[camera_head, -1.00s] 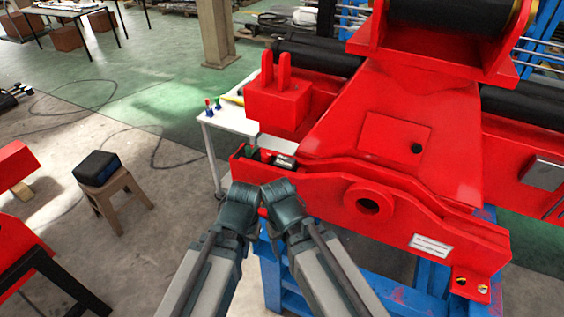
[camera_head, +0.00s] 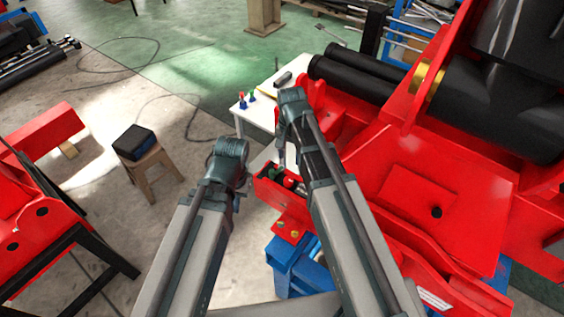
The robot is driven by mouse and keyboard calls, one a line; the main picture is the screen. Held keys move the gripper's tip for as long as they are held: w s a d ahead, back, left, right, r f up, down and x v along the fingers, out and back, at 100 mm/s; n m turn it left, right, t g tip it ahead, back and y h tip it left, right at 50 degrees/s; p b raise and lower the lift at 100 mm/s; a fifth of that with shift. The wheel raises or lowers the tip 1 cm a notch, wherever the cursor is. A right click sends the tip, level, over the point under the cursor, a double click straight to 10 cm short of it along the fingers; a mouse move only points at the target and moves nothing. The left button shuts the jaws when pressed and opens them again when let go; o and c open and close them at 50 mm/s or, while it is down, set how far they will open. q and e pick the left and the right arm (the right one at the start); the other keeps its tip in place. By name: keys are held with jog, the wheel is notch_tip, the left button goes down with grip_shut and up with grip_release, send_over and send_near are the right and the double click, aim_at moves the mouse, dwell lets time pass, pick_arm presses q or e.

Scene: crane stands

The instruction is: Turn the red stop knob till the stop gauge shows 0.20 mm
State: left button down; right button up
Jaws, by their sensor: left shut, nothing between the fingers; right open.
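The red crane frame (camera_head: 390,180) fills the right side. At its near left end is a red open-topped housing (camera_head: 268,188) with small green and dark parts (camera_head: 276,173) in it. I cannot make out the red stop knob or read the stop gauge; my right arm covers part of this area. My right gripper (camera_head: 283,157) points down just above the housing; it is open, its fingers small in the picture. My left gripper (camera_head: 240,182) is shut and empty, left of the housing and apart from it, mostly hidden behind its own wrist.
A white table (camera_head: 262,113) behind the housing carries small red and blue items (camera_head: 241,100), a pencil and a dark block (camera_head: 283,78). A wooden stool (camera_head: 153,166) with a black box stands left. Blue supports (camera_head: 288,262) stand below.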

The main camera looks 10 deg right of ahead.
aim_at(289, 180)
jog(key=shift+w, duration=0.15)
notch_tip(289, 180, down, 14)
jog(key=b, duration=1.4)
jog(key=shift+r, duration=0.1)
grip_shut()
